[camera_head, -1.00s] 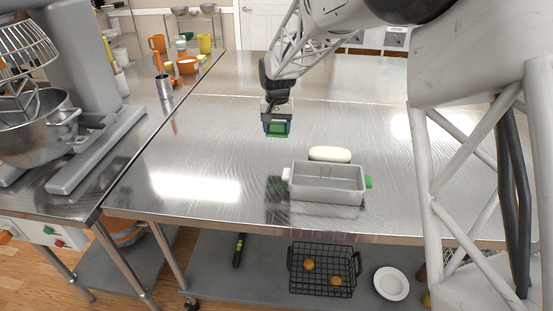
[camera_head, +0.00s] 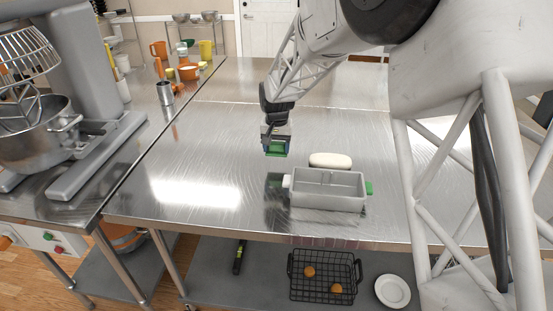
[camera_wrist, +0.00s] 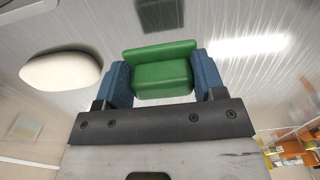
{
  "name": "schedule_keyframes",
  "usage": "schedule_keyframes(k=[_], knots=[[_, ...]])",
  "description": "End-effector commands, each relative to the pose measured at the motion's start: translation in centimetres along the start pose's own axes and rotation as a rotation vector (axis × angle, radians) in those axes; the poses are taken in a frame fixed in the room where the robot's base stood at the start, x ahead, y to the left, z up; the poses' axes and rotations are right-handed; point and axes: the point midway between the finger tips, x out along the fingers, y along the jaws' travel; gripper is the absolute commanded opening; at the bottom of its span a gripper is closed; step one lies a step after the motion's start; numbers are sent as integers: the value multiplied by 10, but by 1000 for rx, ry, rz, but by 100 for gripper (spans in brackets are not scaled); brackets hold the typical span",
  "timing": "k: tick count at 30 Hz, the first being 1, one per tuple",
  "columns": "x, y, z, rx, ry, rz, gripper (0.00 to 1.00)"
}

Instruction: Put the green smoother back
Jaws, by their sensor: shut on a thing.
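My gripper (camera_head: 276,150) is shut on the green smoother (camera_head: 277,153). It holds the smoother above the steel table, behind and to the left of the grey basin. In the wrist view the green smoother (camera_wrist: 160,72) sits between the two blue fingers of my gripper (camera_wrist: 163,80). The grey basin (camera_head: 327,199) stands near the table's front edge. A small white part sticks out at its left end and a green part at its right end. The basin's inside looks empty where it shows.
A white rounded block (camera_head: 330,160) lies just behind the basin; it shows in the wrist view (camera_wrist: 60,80). The steel table (camera_head: 215,130) is clear to the left. A stand mixer (camera_head: 85,120) stands on the left counter. A wire basket (camera_head: 322,285) sits on the shelf below.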

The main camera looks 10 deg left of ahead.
Motion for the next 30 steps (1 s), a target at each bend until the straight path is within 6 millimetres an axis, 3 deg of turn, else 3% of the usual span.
schedule_keyframes(k=[11, 22, 30], knots=[[3, 0, 0, 0, -1, 0, 37], [43, 0, 0, 0, -1, 1, 37], [50, 0, 0, 0, 0, 0, 37]])
